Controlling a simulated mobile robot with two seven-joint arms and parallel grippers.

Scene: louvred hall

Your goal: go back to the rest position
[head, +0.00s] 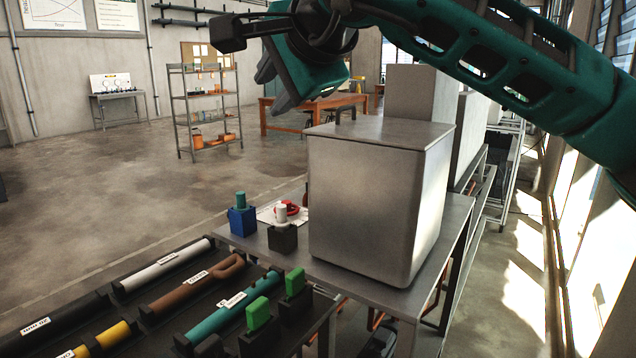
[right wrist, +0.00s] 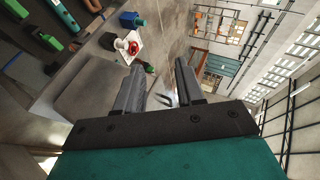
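My right arm, teal and black, reaches in from the upper right of the head view. Its gripper (head: 273,88) is raised in the air above and left of a large grey metal box. In the right wrist view the two dark fingers (right wrist: 158,82) stand apart with nothing held between them. My left gripper is not in either view.
The grey box (head: 370,200) stands on a metal table (head: 449,235). A rack (head: 140,319) of labelled tools lies in front. Open floor (head: 90,190) is left.

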